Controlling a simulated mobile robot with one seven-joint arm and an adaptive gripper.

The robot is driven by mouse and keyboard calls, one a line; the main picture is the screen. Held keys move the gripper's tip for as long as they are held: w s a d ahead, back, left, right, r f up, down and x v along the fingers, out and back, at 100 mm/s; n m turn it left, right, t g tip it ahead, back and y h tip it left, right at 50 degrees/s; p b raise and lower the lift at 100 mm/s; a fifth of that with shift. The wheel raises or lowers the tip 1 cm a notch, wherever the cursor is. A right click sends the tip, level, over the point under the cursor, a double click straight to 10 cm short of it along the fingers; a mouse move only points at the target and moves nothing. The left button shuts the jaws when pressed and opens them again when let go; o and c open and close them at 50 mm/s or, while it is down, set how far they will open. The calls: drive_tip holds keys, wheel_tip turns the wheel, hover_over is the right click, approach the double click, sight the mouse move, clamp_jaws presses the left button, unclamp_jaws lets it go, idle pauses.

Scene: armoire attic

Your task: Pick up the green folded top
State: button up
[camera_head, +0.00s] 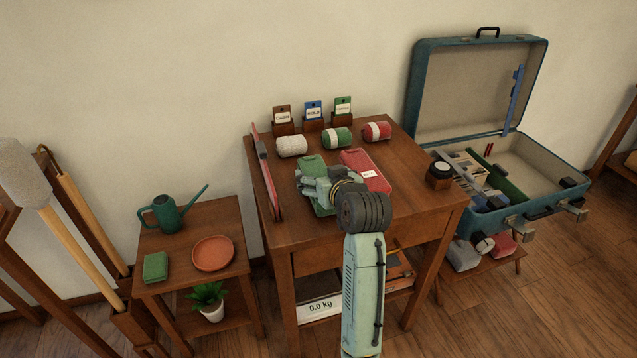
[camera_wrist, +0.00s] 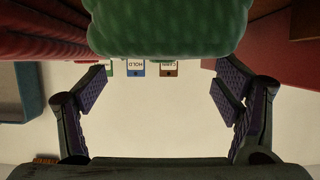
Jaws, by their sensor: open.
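The green folded top (camera_head: 311,165) lies on the wooden table, left of a red folded piece (camera_head: 367,170). My gripper (camera_head: 318,186) is over it and hides much of it. In the wrist view, the top (camera_wrist: 170,28) fills the upper middle as a puffy green shape. My open fingers (camera_wrist: 160,88) show to its left and right, below it in the picture, with a gap between them. I cannot tell whether they touch it.
White (camera_head: 291,146), green (camera_head: 337,138) and red (camera_head: 377,131) rolls stand behind, before three label cards. A red upright panel (camera_head: 266,175) edges the table's left. A dark jar (camera_head: 439,176) stands right, near an open suitcase (camera_head: 571,168). A side table (camera_head: 188,215) holds a watering can.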

sight(318, 175)
drive_tip(key=x, duration=0.2)
drive_tip(key=p+x, duration=0.1)
drive_tip(key=x, duration=0.1)
drive_tip(key=shift+w+a+f, duration=0.1)
drive_tip(key=shift+a+f, duration=0.1)
drive_tip(key=shift+f, duration=0.2)
drive_tip(key=c, duration=1.3)
